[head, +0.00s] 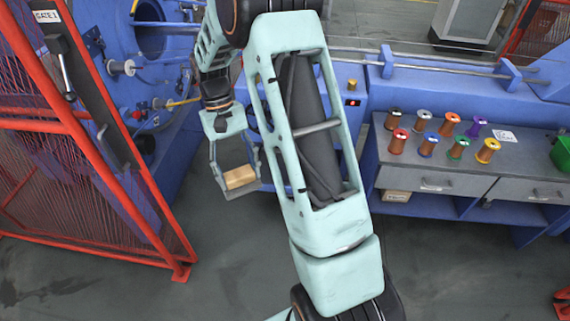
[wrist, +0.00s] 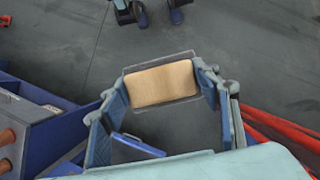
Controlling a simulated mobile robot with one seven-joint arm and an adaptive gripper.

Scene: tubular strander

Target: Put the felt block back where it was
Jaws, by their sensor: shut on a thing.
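The felt block (head: 240,178) is a tan, rounded rectangular block. My gripper (head: 238,182) is shut on it and holds it between the two fingers, in the open space in front of the blue machine. In the wrist view the felt block (wrist: 162,83) lies across the far end of the fingers, with grey floor beyond it. A thin grey edge shows around the block; I cannot tell what it belongs to. No place marked for the block can be made out.
A red mesh gate (head: 75,165) stands open at the left. The blue strander (head: 165,60) with rods is behind my gripper. A grey bench (head: 430,182) with drawers carries several coloured spools (head: 450,124) at the right. The floor (head: 225,275) below is clear.

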